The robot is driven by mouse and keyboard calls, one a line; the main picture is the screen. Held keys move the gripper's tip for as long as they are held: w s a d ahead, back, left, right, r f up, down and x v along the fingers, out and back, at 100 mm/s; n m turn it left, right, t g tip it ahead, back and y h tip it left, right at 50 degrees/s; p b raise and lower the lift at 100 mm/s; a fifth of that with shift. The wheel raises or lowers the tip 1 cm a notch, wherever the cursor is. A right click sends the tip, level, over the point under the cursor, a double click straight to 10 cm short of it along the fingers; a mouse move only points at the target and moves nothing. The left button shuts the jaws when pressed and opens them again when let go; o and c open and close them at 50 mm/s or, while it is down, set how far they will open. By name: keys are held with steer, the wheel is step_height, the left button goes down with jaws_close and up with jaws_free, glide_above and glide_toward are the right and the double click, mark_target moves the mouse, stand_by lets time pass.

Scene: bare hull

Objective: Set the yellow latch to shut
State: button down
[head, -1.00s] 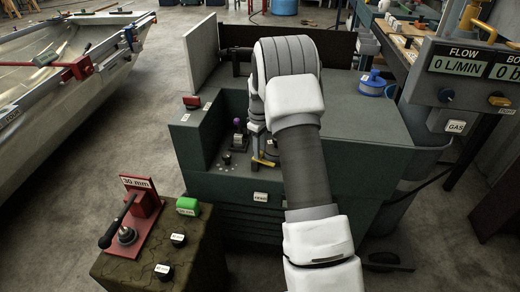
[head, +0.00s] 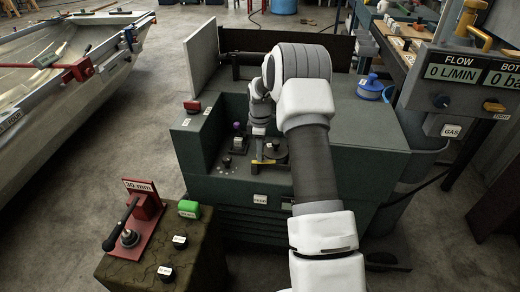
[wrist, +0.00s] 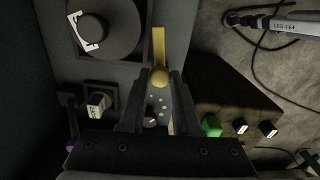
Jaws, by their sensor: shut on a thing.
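The yellow latch (head: 272,167) is a flat bar on the front edge of the green machine's recess. It also shows in the wrist view (wrist: 159,48), with a round yellow knob at its near end. My gripper (wrist: 160,80) is shut on that knob, one dark finger on each side. In the head view my gripper (head: 258,156) reaches down to the latch's left end. The bar extends to the right from there, beside a round dark disc (head: 280,157). Any label for the latch's positions is not readable.
The disc's black knob (wrist: 91,28) stands close beside the latch. A small switch (wrist: 97,102) and a purple-topped lever (head: 237,126) are left of my gripper.

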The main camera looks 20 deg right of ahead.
steer(key=n, duration=0.1)
steer(key=n+p, duration=0.1)
steer(key=n, duration=0.1)
steer(key=shift+w+d+r+n+p, duration=0.1)
steer(key=shift+w+r+n+p, duration=0.05)
steer(key=shift+w+n+p, duration=0.4)
steer(key=shift+n+p, duration=0.2)
steer(key=shift+n, duration=0.75)
steer(key=shift+w+n+p, duration=0.2)
steer(key=shift+n+p, duration=0.2)
steer(key=shift+n, duration=0.7)
steer(key=c, duration=0.6)
jaws_free()
step_height(320, 180, up, 17)
steer(key=p, duration=0.3)
